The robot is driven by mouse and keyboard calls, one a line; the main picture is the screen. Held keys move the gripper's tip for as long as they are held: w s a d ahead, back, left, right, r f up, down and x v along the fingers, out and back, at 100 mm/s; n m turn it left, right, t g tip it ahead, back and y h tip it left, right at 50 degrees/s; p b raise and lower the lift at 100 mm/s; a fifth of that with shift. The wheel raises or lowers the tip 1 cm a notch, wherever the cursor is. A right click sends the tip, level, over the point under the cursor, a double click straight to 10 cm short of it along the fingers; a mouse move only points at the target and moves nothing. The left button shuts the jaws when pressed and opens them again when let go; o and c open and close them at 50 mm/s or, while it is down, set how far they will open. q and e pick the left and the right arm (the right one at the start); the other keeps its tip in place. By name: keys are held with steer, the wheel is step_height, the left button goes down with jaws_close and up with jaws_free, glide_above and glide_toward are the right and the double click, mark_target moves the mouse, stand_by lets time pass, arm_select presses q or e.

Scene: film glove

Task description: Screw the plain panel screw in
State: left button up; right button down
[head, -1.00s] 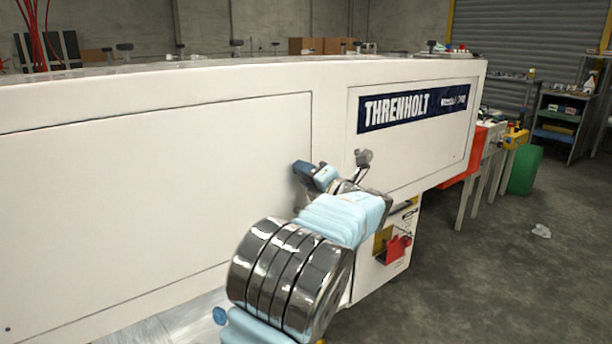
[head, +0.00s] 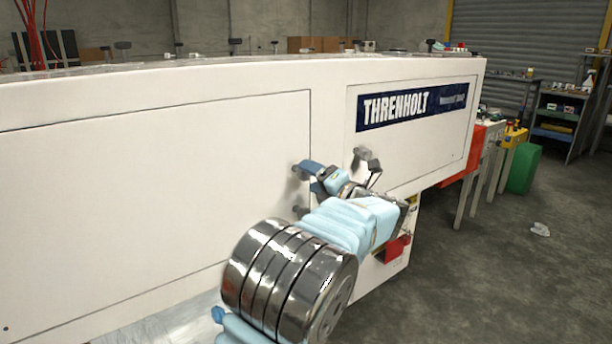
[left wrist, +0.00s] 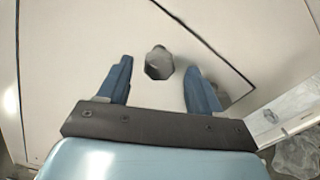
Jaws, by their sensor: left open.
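My left gripper (head: 312,178) is at the right edge of the large white panel (head: 150,190), its blue fingers pointing at the panel face. In the left wrist view the gripper (left wrist: 160,85) is open, with a finger on each side of a grey faceted screw head (left wrist: 158,63). I see gaps between the head and both fingers. Another grey piece (left wrist: 222,96) shows partly behind the right finger. In the head view a grey stub (head: 300,211) stands out of the panel just below the fingers. I cannot tell which screw it is. My right gripper is out of view.
The smaller panel with the THRENHOLT label (head: 400,105) is to the right, with a grey knob-like piece (head: 358,154) before its left edge. A red box (head: 398,248) is below the arm. A green bin (head: 524,168) stands at the far right. The floor there is mostly clear.

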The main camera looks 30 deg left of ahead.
arm_select(q)
steer(key=v, duration=1)
